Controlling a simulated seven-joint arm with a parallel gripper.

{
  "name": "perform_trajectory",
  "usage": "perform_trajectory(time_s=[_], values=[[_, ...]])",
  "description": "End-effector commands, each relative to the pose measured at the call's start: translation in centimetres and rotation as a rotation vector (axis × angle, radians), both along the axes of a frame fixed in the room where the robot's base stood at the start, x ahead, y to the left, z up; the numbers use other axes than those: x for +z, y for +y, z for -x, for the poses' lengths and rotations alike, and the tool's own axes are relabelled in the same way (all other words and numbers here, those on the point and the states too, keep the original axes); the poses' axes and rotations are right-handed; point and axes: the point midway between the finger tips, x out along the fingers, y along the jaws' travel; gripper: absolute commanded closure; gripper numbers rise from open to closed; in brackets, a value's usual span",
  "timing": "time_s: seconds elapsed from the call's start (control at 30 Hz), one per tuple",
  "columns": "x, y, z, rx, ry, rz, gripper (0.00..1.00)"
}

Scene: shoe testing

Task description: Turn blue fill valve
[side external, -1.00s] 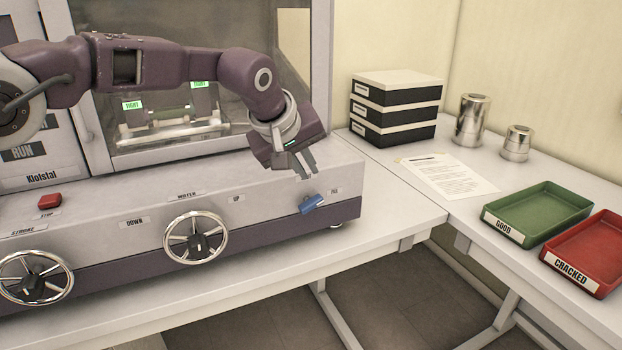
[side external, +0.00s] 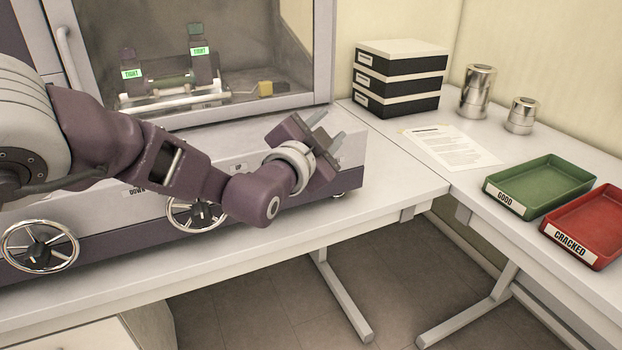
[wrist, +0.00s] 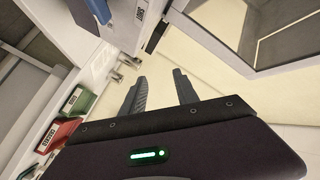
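The blue fill valve (wrist: 100,10) shows at the top edge of the wrist view, partly cut off, on the pale machine front with a label beside it. In the side view it is hidden behind my wrist. My gripper (side external: 328,128) is at the right end of the machine front, tilted up and to the right. Its two fingers are apart with nothing between them. In the wrist view the fingers of my gripper (wrist: 158,80) point away from the valve, with a gap between them and it.
Two chrome handwheels (side external: 40,246) (side external: 196,213) stick out of the machine front, the second partly behind my arm. A glass-fronted chamber (side external: 290,65) rises behind. A green tray (side external: 540,186), a red tray (side external: 590,228), stacked boxes (side external: 400,78) and metal canisters (side external: 477,92) stand right. The tabletop in front is clear.

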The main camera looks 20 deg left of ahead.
Motion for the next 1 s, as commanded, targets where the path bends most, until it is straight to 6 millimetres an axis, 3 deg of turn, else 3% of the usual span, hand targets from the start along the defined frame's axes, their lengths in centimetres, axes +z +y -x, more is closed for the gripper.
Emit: perform_trajectory(time_s=[0.17,0.2,0.3,0.4,0.53,0.63,0.9,1.0], values=[[3.9,3.9,5.0,0.152,-0.313,-0.539,0.64],[0.2,3.8,4.6,0.143,-0.297,-0.532,0.64],[-5.8,3.8,4.5,0.142,-0.298,-0.524,0.64],[-10.6,3.8,4.5,0.141,-0.300,-0.518,0.64],[-14.4,3.7,4.4,0.141,-0.303,-0.512,0.64],[-14.8,3.8,3.7,0.144,-0.305,-0.507,0.64],[-13.4,3.9,-1.2,0.143,-0.305,-0.505,0.64],[-13.1,3.9,-2.1,0.142,-0.304,-0.506,0.64]])
